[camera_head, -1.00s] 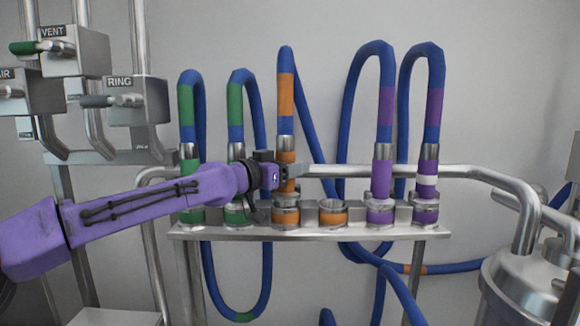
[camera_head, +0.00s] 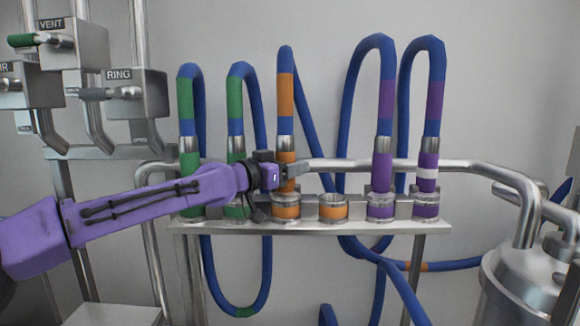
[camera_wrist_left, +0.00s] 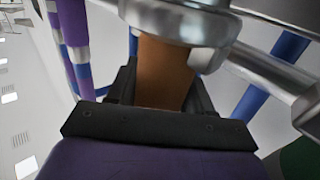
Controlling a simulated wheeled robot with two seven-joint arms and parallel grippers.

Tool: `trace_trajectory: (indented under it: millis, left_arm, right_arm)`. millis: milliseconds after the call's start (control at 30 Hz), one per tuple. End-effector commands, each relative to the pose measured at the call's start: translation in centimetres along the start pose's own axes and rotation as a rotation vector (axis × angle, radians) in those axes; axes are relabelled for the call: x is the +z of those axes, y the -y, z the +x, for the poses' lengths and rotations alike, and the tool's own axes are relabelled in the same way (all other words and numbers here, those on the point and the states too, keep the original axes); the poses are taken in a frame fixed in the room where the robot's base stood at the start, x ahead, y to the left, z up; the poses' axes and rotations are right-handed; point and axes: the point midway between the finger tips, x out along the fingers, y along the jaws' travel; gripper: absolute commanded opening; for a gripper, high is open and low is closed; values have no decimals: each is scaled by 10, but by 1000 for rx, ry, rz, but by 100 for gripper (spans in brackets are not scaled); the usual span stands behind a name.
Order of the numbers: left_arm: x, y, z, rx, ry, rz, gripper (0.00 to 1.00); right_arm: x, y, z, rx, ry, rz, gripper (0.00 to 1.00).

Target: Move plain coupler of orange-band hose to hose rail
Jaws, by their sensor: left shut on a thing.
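The orange-band hose (camera_head: 285,94) loops down from above to a plain orange coupler (camera_head: 286,157) with no white stripe. My left gripper (camera_head: 288,173) is shut around this coupler, which hangs upright at an orange-banded socket (camera_head: 286,211) on the hose rail (camera_head: 360,226). The coupler's lower end is at the socket's mouth; how deep it sits cannot be told. In the left wrist view, the orange coupler (camera_wrist_left: 163,72) lies between the fingers, beside a silver ring (camera_wrist_left: 180,22). My right gripper is not in view.
An empty orange-banded socket (camera_head: 333,208) stands to the right. Green-banded hoses (camera_head: 236,100) stand close on the left, purple-banded hoses (camera_head: 386,100) on the right. A silver pipe (camera_head: 450,166) runs behind. Valve boxes (camera_head: 136,93) are at left, a metal vessel (camera_head: 520,285) at right.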

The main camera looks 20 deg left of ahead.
Motion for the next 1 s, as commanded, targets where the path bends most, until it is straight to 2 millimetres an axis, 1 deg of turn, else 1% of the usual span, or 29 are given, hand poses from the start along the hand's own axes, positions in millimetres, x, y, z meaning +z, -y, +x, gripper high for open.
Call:
trace_trajectory:
  millis: [133, 733, 767, 800, 833, 1000]
  left_arm:
    - [-2, 0, 0, 0, -3, 0, 9]
    - [3, 0, 0, 0, -1, -1, 9]
    - [3, 0, 0, 0, -1, -1, 57]
    - [3, 0, 0, 0, -1, -1, 70]
    - [3, 0, 0, 0, 0, 0, 80]
    - [3, 0, 0, 0, 0, 0, 81]
  right_arm:
    - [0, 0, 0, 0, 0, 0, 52]
    - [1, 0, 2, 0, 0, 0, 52]
    - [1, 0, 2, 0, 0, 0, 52]
    - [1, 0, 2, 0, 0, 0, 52]
    - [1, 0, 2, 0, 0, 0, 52]
    - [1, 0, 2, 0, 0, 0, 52]
